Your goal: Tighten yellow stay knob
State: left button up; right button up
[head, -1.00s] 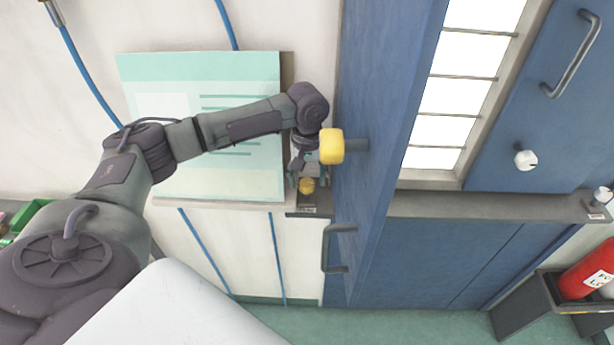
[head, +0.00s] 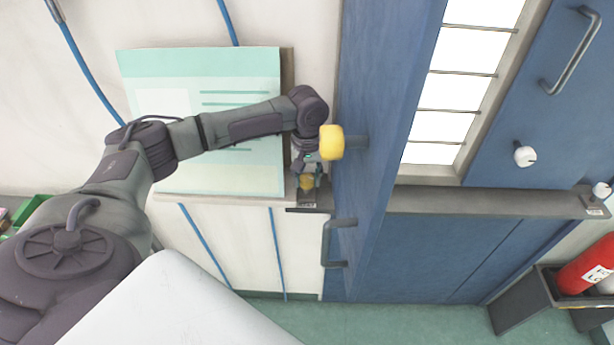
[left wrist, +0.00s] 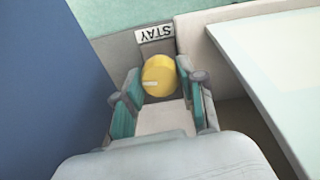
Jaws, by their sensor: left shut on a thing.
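The yellow stay knob (head: 306,182) sits on a grey bracket at the wall, beside the open blue door. In the left wrist view the knob (left wrist: 159,76) is round with a pale mark on its face, just under a label reading STAY (left wrist: 155,33). My left gripper (head: 307,176) reaches down to it. Its teal-padded fingers (left wrist: 157,92) stand on both sides of the knob and are shut on it. My right gripper is in neither view.
A larger yellow knob (head: 331,142) sticks out from the blue door (head: 362,220) close to my left wrist. A door handle (head: 327,243) is below. A pale green board (head: 210,75) is on the wall behind my forearm. A red extinguisher (head: 588,264) stands at lower right.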

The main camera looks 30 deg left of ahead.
aim_at(307, 178)
pick_arm(q)
jog(key=m, duration=0.5)
jog(key=shift+m, duration=0.4)
jog(key=m, duration=0.6)
dwell(0.4)
jog(key=o, duration=1.1)
jog(key=shift+o, duration=0.2)
jog(key=shift+r, duration=0.1)
notch_tip(307, 178, up, 12)
